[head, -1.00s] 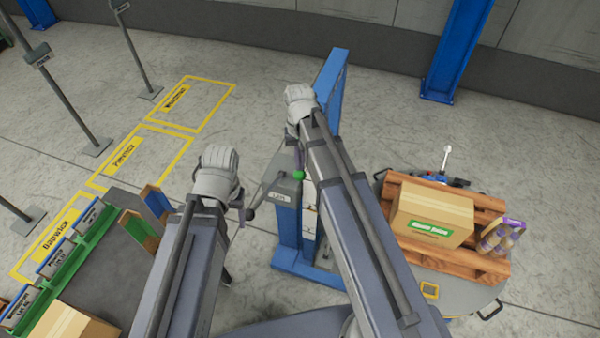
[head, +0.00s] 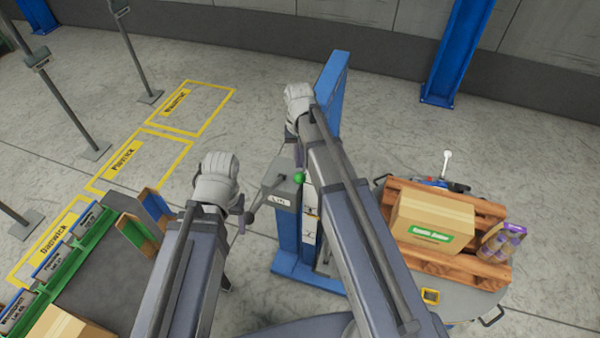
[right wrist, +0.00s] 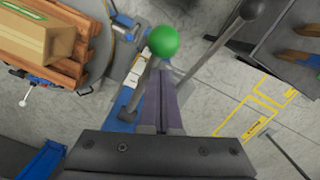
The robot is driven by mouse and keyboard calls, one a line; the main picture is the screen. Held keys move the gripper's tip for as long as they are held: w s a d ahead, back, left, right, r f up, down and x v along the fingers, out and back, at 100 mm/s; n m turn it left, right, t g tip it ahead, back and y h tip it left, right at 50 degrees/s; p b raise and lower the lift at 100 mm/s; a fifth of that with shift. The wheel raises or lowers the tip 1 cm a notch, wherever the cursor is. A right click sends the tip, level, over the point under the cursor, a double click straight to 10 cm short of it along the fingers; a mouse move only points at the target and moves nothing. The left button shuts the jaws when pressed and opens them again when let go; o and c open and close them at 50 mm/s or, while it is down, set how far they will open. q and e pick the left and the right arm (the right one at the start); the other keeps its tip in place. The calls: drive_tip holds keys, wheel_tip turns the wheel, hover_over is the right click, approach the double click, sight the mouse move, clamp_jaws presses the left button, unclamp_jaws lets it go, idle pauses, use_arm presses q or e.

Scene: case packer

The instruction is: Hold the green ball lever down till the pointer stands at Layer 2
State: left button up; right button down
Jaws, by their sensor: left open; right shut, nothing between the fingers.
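The green ball (head: 299,178) tops a lever on the grey control box (head: 283,188) of a blue post. In the right wrist view the ball (right wrist: 163,41) sits just beyond my right fingertips. My right gripper (right wrist: 161,75) is shut and empty, its fingers pointing at the ball; I cannot tell whether they touch it. In the head view my right gripper (head: 299,160) is by the ball, partly behind my arm.
A wooden pallet (head: 400,193) with a cardboard box (head: 432,222) and a bottle pack (head: 501,243) stands at the right on a round platform. A dark table (head: 105,262) with green racks is at the left. Yellow-marked floor areas lie behind it.

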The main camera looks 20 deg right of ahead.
drive_tip(key=shift+s, duration=0.1)
use_arm(q)
wheel_tip(320, 180, up, 8)
drive_tip(key=p, duration=0.7)
drive_tip(key=shift+p, duration=0.4)
use_arm(e)
wheel_tip(320, 180, up, 8)
drive_tip(key=shift+w, duration=0.45)
use_arm(q)
drive_tip(key=shift+s+f, duration=0.1)
drive_tip(key=shift+f, duration=0.1)
use_arm(e)
drive_tip(key=shift+d+f, duration=0.1)
drive_tip(key=shift+f, duration=0.1)
